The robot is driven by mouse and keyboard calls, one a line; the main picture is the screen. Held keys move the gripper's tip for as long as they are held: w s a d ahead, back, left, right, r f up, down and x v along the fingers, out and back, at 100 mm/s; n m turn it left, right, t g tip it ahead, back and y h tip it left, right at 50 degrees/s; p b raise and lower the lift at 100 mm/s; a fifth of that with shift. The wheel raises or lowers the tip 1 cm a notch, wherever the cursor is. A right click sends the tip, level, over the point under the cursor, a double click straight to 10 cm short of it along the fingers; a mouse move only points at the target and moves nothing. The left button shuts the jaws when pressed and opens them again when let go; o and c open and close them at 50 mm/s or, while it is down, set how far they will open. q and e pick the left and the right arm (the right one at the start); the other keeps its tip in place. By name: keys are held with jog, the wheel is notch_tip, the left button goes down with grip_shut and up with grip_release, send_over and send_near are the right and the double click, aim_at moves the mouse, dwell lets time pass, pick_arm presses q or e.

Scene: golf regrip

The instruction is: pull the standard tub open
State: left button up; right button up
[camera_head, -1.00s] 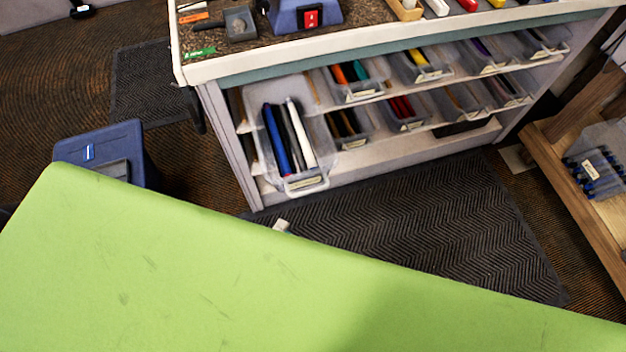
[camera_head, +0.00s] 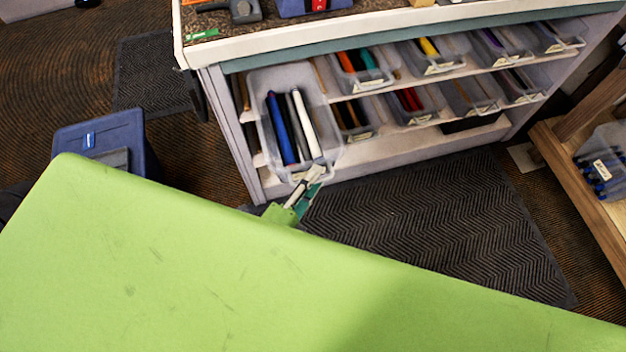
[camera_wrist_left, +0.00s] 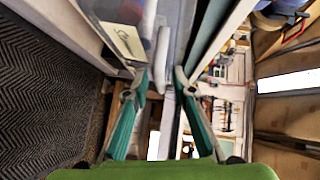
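The standard tub appears to be the large clear tub (camera_head: 328,118) at the left of the shelves, with blue, dark and white grips in it. It juts out past its neighbours. My left gripper (camera_head: 313,175) is at the tub's front lower edge, by its handle, which it partly hides. In the left wrist view, the tub's front with a pale label (camera_wrist_left: 121,39) is just beyond the left fingertip. The two fingertips of my left gripper (camera_wrist_left: 160,80) stand apart with a gap between them. No firm hold on the handle shows. My right gripper is not in view.
A green surface (camera_head: 180,260) fills the foreground. Several smaller tubs (camera_head: 430,55) fill the shelves to the right, under the workbench top (camera_head: 400,20). A blue bin (camera_head: 105,135) stands at left. A dark mat (camera_head: 440,220) lies clear in front of the shelves.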

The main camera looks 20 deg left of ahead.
aim_at(306, 166)
pick_arm(q)
grip_shut()
jog(key=w+a, duration=0.1)
jog(key=w+p, duration=0.1)
jog(key=w+a, duration=0.1)
jog(key=w, duration=0.1)
jog(key=shift+a+r+p, duration=0.1)
jog(key=shift+a+p, duration=0.2)
jog(key=shift+a, duration=0.05)
jog(key=shift+w+a, duration=0.25)
jog(key=shift+w, duration=0.05)
grip_release()
jog(key=shift+s, duration=0.1)
